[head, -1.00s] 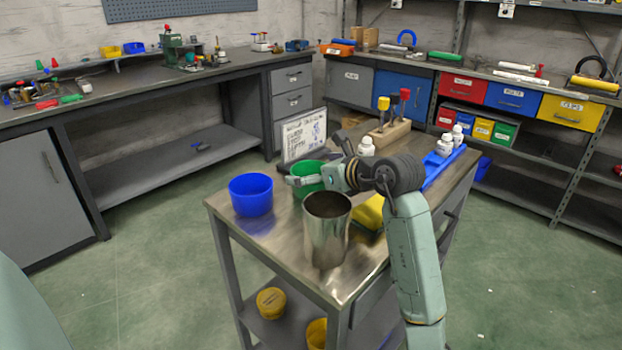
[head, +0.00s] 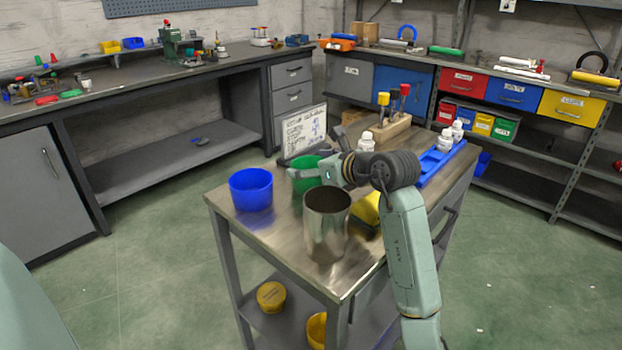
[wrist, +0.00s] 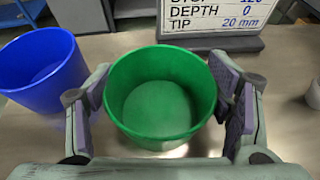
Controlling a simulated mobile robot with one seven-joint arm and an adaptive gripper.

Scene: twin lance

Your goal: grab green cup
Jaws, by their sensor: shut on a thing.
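The green cup (wrist: 160,140) stands upright between the two fingers of my gripper (wrist: 165,105) in the wrist view, its open top facing the camera and its inside empty. My gripper is shut on the cup, with a pad at its left and right sides. In the head view the green cup (head: 306,184) is on the metal cart top (head: 285,232), partly hidden by my gripper (head: 305,172). I cannot tell whether its base touches the cart.
A blue cup (head: 251,189) stands left of the green cup, also at left in the wrist view (wrist: 42,70). A steel tumbler (head: 326,225) stands in front. A sign board (head: 304,131), white bottles and a yellow object (head: 367,210) are close by.

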